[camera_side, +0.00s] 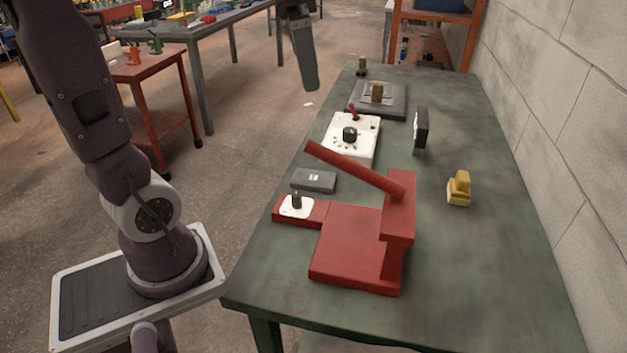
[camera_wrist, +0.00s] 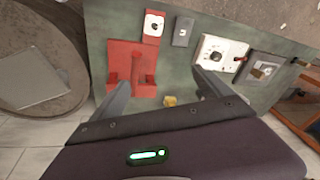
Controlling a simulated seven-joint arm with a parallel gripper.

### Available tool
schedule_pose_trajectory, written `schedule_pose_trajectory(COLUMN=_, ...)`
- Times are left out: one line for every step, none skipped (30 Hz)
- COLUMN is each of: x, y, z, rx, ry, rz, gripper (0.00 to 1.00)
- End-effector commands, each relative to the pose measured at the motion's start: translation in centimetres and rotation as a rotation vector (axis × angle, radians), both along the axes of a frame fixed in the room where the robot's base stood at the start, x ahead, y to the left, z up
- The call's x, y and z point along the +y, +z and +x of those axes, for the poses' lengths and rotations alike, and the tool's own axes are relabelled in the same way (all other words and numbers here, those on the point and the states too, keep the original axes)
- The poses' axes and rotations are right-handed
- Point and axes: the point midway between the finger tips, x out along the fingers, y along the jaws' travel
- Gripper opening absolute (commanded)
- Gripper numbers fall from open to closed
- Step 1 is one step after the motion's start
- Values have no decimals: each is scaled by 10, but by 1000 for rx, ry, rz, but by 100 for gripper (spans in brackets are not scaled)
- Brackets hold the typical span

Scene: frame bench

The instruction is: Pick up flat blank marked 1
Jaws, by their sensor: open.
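A flat dark grey block (camera_side: 314,180) with a small white mark lies on the green bench, beside the red press and in front of the white panel. It also shows in the wrist view (camera_wrist: 183,31). The mark is too small to read, so I cannot confirm it is a 1. My gripper (camera_wrist: 160,78) is open, with nothing between its two fingers. It is well away from the block. In the side view, part of my gripper (camera_side: 305,60) hangs at the top, beyond the bench's left edge.
The red press (camera_side: 350,245) with its raised slanting lever stands at the near end. A white panel (camera_side: 345,148) with knobs, a grey plate fixture (camera_side: 395,105), an upright black piece (camera_side: 421,130) and a yellow block (camera_side: 459,188) share the bench. Its right side is mostly clear beside the wall.

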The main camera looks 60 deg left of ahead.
Motion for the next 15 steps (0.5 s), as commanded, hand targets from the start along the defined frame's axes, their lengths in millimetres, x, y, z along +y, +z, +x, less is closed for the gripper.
schedule_pose_trajectory(x=16, y=-2, z=14, rx=32, ry=-26, rz=4, gripper=89)
schedule_pose_trajectory(x=25, y=-3, z=21, rx=50, ry=-50, rz=6, gripper=89)
schedule_pose_trajectory(x=37, y=-5, z=29, rx=72, ry=-80, rz=9, gripper=89)
schedule_pose_trajectory(x=46, y=-7, z=35, rx=87, ry=-103, rz=9, gripper=89)
schedule_pose_trajectory(x=55, y=-9, z=41, rx=103, ry=-124, rz=9, gripper=89)
schedule_pose_trajectory(x=67, y=-12, z=47, rx=123, ry=-152, rz=7, gripper=89)
schedule_pose_trajectory(x=76, y=-15, z=52, rx=137, ry=-172, rz=4, gripper=89)
schedule_pose_trajectory(x=84, y=-18, z=56, rx=148, ry=-191, rz=2, gripper=89)
schedule_pose_trajectory(x=95, y=-21, z=61, rx=164, ry=-217, rz=-2, gripper=89)
schedule_pose_trajectory(x=104, y=-25, z=64, rx=175, ry=-235, rz=-5, gripper=89)
schedule_pose_trajectory(x=112, y=-28, z=67, rx=186, ry=-254, rz=-10, gripper=89)
schedule_pose_trajectory(x=122, y=-32, z=71, rx=198, ry=-277, rz=-15, gripper=89)
schedule_pose_trajectory(x=130, y=-36, z=73, rx=207, ry=-293, rz=-20, gripper=89)
schedule_pose_trajectory(x=137, y=-39, z=74, rx=216, ry=-310, rz=-25, gripper=89)
schedule_pose_trajectory(x=147, y=-44, z=77, rx=227, ry=-331, rz=-32, gripper=89)
